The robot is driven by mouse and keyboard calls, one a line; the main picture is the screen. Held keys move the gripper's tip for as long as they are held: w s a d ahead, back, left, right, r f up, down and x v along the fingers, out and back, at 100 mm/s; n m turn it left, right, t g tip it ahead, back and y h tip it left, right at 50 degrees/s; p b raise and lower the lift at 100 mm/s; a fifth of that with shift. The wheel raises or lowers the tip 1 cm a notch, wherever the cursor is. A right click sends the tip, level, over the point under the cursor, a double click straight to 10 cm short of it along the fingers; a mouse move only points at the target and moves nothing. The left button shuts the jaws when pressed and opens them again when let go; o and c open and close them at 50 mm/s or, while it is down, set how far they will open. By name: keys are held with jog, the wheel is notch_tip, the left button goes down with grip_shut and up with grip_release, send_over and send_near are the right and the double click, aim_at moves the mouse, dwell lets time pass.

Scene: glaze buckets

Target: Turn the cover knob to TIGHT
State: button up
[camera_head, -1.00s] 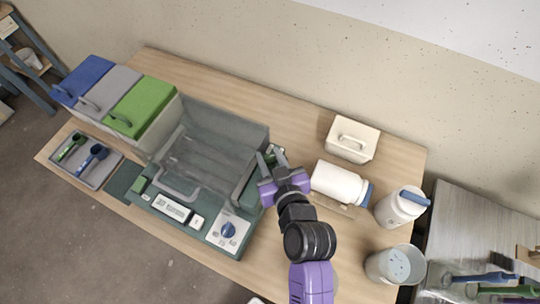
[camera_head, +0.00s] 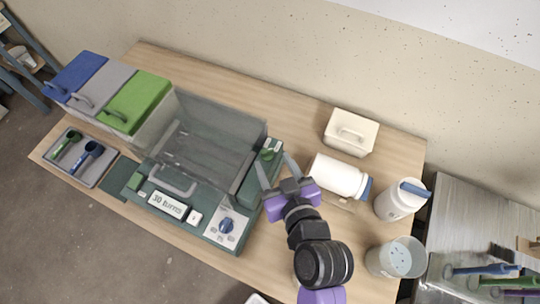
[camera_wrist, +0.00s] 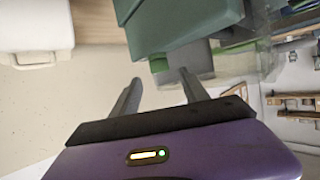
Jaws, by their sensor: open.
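The machine (camera_head: 190,212) is dark green with a clear grey cover (camera_head: 215,140). A blue knob (camera_head: 226,226) sits on a white panel at its front right; the small marks around it are unreadable. A small green knob-like part (camera_head: 267,155) sits on the machine's right side, beside pale labels. I cannot tell which is the cover knob. My gripper (camera_head: 277,168) is open and empty, its fingers at the machine's right edge, close to the green part. In the wrist view my gripper (camera_wrist: 160,80) is open below a dark green block (camera_wrist: 180,25).
To the right are a white lying bottle (camera_head: 338,176), a cream lidded box (camera_head: 350,134), a white jar (camera_head: 398,200) and a pale bucket (camera_head: 396,258). Coloured bins (camera_head: 105,95) and a scoop tray (camera_head: 80,157) are at left. The table's front right is partly bare.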

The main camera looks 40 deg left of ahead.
jog(key=shift+v, duration=1.15)
